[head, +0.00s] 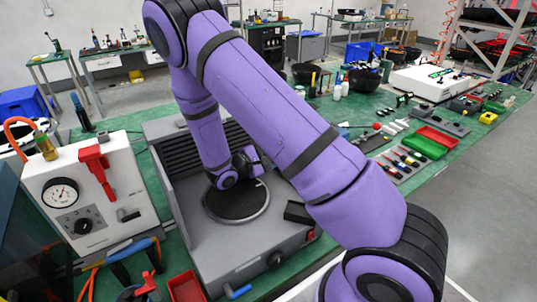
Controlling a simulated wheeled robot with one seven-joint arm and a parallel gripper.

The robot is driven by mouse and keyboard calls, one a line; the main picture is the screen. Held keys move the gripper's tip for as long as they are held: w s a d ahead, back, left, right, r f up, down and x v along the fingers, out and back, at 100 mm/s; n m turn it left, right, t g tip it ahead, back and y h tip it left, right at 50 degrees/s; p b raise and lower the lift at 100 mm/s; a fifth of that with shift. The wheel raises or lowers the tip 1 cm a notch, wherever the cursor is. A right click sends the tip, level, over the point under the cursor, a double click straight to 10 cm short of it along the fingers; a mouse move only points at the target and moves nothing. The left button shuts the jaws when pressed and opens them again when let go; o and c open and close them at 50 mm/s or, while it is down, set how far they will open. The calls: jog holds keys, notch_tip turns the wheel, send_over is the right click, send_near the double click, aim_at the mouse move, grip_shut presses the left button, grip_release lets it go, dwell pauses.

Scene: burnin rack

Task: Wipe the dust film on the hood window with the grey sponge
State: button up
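A grey metal unit (215,255) with a slatted back stands on the green bench in front of me. A round dark disc (232,203) with a pale rim lies on its top. I cannot make out which surface is the hood window, and no dust film can be told apart. My purple arm reaches over the unit, and my gripper (250,165) is low above the disc's far side. The arm partly hides its fingers, so open or shut does not show. A dark block (298,212) lies at the unit's right edge; I cannot tell if it is the grey sponge.
A pale gauge box (88,190) with a red lever stands at left. A red tray (187,287) and tools lie in front. Red and green trays (428,142), screwdrivers and a white box (432,82) occupy the bench at right. Open grey floor lies further right.

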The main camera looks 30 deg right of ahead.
jog(key=shift+w, duration=2)
jog(key=shift+a, duration=3)
jog(key=shift+a, duration=1.5)
